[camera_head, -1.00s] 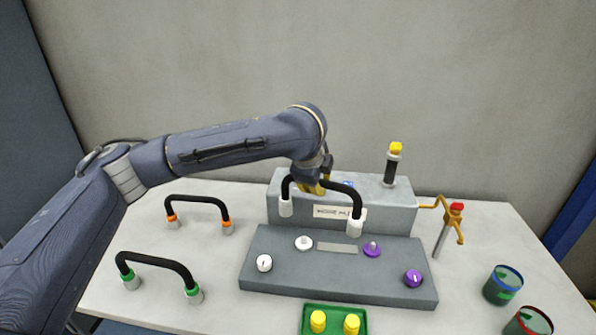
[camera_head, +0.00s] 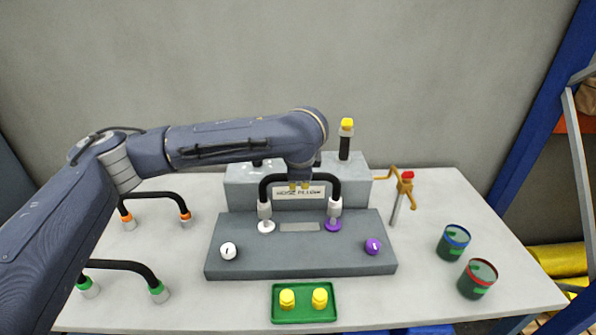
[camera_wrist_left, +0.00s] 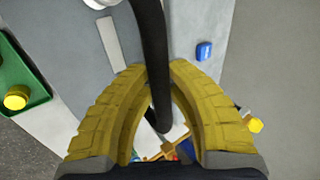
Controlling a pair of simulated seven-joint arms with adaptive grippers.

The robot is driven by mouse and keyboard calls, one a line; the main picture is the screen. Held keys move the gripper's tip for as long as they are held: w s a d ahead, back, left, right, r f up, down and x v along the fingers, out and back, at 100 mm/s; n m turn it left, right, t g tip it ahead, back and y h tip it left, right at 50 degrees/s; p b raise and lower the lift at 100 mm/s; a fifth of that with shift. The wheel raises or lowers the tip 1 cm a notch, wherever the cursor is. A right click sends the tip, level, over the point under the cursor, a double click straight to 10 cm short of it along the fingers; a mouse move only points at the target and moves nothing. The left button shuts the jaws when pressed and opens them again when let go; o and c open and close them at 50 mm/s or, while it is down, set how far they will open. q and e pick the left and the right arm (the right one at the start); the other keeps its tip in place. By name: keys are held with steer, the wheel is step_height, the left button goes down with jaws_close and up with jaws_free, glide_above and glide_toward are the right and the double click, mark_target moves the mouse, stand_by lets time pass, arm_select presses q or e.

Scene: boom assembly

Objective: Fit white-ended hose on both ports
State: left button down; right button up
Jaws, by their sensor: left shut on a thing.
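My left gripper (camera_head: 299,186) is shut on the middle of the black hose (camera_head: 327,179) with white ends. In the left wrist view its yellow fingers (camera_wrist_left: 158,68) close around the hose (camera_wrist_left: 148,35). The hose's left white end (camera_head: 265,210) is directly over the rear white port (camera_head: 266,227). Its right white end (camera_head: 335,208) is directly over the rear purple port (camera_head: 333,225). Both ends look very close to or touching the ports; I cannot tell if they are seated. A front white port (camera_head: 228,250) and front purple port (camera_head: 373,246) are bare. My right gripper is not in view.
An orange-ended hose (camera_head: 155,194) and a green-ended hose (camera_head: 122,265) stand at the left. A green tray (camera_head: 304,315) with yellow pieces lies in front. A red-topped tap (camera_head: 404,187) and two cups (camera_head: 453,243) are at the right. A grey box (camera_head: 240,188) stands behind the ports.

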arm_select(q)
steer(key=shift+f, duration=2.25)
stand_by(0.9)
steer(key=c, duration=1.6)
jaws_free()
steer(key=shift+c, duration=0.2)
steer(key=shift+s, duration=0.1)
steer(key=v, duration=1.1)
steer(key=shift+f, duration=0.1)
